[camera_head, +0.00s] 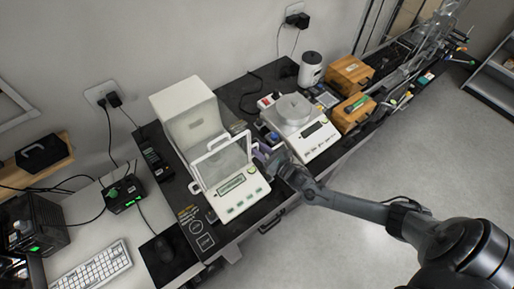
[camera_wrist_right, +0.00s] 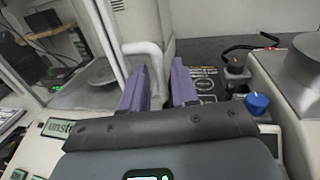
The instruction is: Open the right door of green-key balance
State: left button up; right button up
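The green-key balance (camera_head: 236,192) is a white unit with green keys and a glass draft shield (camera_head: 220,160) in front of a tall white housing (camera_head: 188,115). Its display and part of its glass also show at the left of the right wrist view (camera_wrist_right: 58,127). My right gripper (camera_head: 262,152) is at the balance's right side. In the right wrist view its two purple fingers (camera_wrist_right: 160,88) stand apart, with a white bent door handle (camera_wrist_right: 146,50) reaching down between them. I cannot tell whether either finger touches it. My left gripper is not in view.
A second balance with a round metal pan (camera_head: 293,109) stands close on the right. A blue-capped item (camera_wrist_right: 257,104) lies between the balances. Wooden boxes (camera_head: 349,75) and a white canister (camera_head: 311,68) stand farther right. A keyboard (camera_head: 92,270) is at lower left.

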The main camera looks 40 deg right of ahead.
jog(key=shift+w+a, duration=0.1)
jog(key=shift+w, duration=0.65)
grip_shut()
